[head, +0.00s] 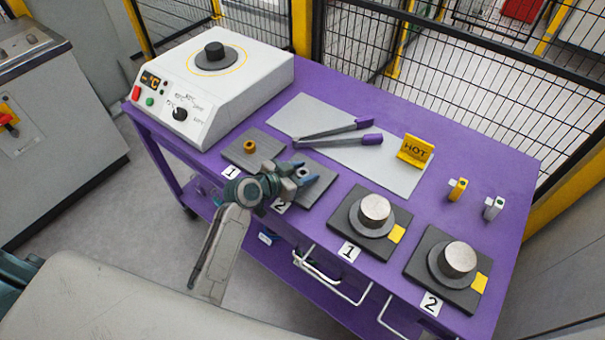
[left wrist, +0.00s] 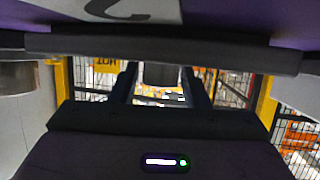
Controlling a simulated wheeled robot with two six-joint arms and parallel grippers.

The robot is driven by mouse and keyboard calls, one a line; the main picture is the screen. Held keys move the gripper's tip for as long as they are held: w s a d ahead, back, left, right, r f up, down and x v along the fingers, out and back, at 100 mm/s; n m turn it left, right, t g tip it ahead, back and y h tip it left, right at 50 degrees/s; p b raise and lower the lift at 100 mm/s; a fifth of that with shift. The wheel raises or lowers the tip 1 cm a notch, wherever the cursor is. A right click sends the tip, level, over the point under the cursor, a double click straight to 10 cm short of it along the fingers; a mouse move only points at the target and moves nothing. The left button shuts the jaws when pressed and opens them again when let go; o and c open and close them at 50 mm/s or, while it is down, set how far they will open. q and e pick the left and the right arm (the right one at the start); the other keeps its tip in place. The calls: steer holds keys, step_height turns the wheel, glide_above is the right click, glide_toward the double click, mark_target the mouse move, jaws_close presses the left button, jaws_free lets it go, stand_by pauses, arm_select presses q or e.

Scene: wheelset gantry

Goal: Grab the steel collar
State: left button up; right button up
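The steel collar (head: 303,173) is a small grey ring at the pad labelled 2 (head: 318,188), partly hidden by my left gripper. My left gripper (head: 299,174) reaches in low from the front, with its blue-grey fingers on either side of the collar. In the left wrist view the two fingers (left wrist: 160,88) stand apart, with a dark grey block-like shape between them, which seems to be the collar. Narrow bright gaps show beside it, so the fingers look open. My right gripper is not in view.
A brass-coloured collar (head: 249,146) sits on the pad labelled 1 (head: 238,156). Tongs (head: 340,134) lie on a grey plate behind, near a yellow HOT sign (head: 415,151). A heater (head: 220,85) stands at left. Two steel cylinders (head: 375,210) (head: 458,259) stand on bases at right.

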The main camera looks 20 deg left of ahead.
mark_target(303, 172)
arm_select(q)
steer(key=c, duration=0.7)
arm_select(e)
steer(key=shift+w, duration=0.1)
arm_select(q)
steer(key=shift+r, duration=0.1)
steer(key=shift+r, duration=0.55)
step_height(303, 172, up, 2)
steer(key=shift+r+b, duration=0.1)
steer(key=shift+b, duration=0.45)
steer(key=shift+s+a+r+b, duration=0.3)
steer(key=shift+s+a+b, duration=0.25)
steer(key=shift+s+a, duration=1.3)
steer(key=shift+s+a+r+b, duration=0.25)
steer(key=shift+s+a+b, duration=0.3)
steer(key=shift+s+a, duration=1.3)
steer(key=shift+s+a+r+b, duration=0.3)
steer(key=shift+s+a+b, duration=0.4)
steer(key=shift+s, duration=2.15)
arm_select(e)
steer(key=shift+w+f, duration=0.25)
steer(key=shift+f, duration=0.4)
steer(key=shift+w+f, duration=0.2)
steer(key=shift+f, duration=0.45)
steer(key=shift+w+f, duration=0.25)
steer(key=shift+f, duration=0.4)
